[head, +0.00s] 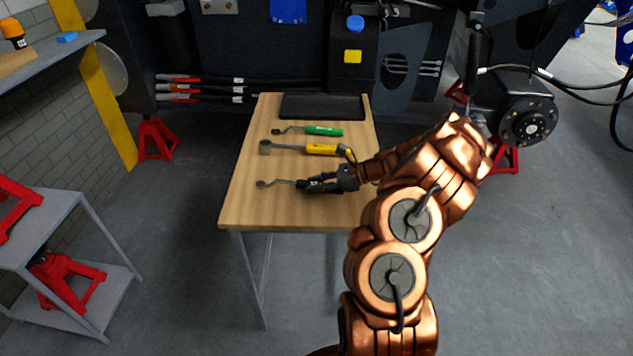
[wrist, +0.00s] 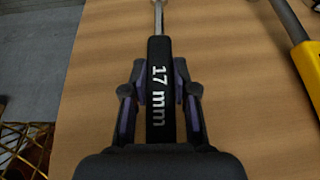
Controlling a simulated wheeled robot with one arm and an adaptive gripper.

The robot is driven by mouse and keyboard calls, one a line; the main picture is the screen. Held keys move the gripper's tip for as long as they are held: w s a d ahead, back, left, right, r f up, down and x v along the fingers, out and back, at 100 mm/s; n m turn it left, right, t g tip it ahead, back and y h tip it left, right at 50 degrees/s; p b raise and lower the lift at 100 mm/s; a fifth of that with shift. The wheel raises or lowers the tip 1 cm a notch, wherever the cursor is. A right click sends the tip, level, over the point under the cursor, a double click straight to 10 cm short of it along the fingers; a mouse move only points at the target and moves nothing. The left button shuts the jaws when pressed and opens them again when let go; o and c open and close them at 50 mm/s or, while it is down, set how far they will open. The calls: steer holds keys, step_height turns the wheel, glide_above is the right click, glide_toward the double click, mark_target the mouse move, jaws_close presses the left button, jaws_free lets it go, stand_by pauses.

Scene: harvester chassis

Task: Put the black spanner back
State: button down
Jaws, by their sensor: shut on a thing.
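The black spanner (wrist: 160,60) has a dark handle marked "17 mm" and a metal shaft. In the head view its ring end (head: 263,184) points left, over the front part of the wooden table (head: 250,212). My gripper (head: 314,184) is shut on the handle; in the wrist view its fingers (wrist: 160,88) stand on both sides of it. I cannot tell whether the spanner touches the table top or is just above it. The gripper partly hides the handle in the head view.
A yellow-handled spanner (head: 322,149) and a green-handled one (head: 323,131) lie farther back on the table. A black tray or mat (head: 320,106) lies at its far end. A grey shelf with red stands (head: 66,278) is at the left. The table's front left is clear.

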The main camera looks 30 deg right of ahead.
steer(key=c, duration=0.8)
jaws_free()
steer(key=v, duration=1.2)
